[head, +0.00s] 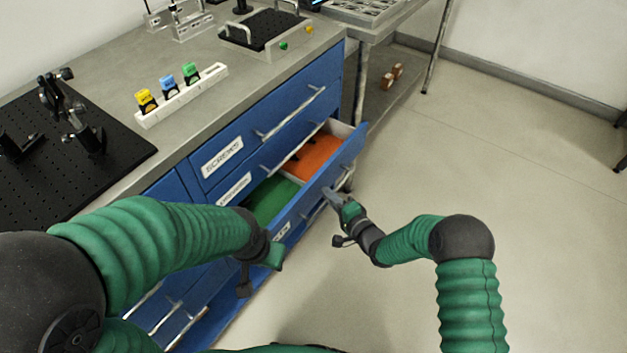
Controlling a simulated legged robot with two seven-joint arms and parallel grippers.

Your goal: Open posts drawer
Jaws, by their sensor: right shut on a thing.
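A blue drawer (345,160) in the bench cabinet stands open, showing a green section (270,198) and an orange section (317,157) inside. Its white front label (282,232) is partly hidden by my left arm, so I cannot read it in full. My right gripper (329,194) is at the front of this drawer, shut on its metal handle. My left gripper (272,262) hangs in front of the cabinet, near the left part of the open drawer's front. Its fingers are not clear enough to tell their state.
Above are shut drawers, one labelled SCREWS (222,157). The benchtop holds a white rack (182,95) with yellow, blue and green pieces, a black breadboard (115,150) and a black tray with handles (262,30). A side table (378,28) stands behind. The floor at right is clear.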

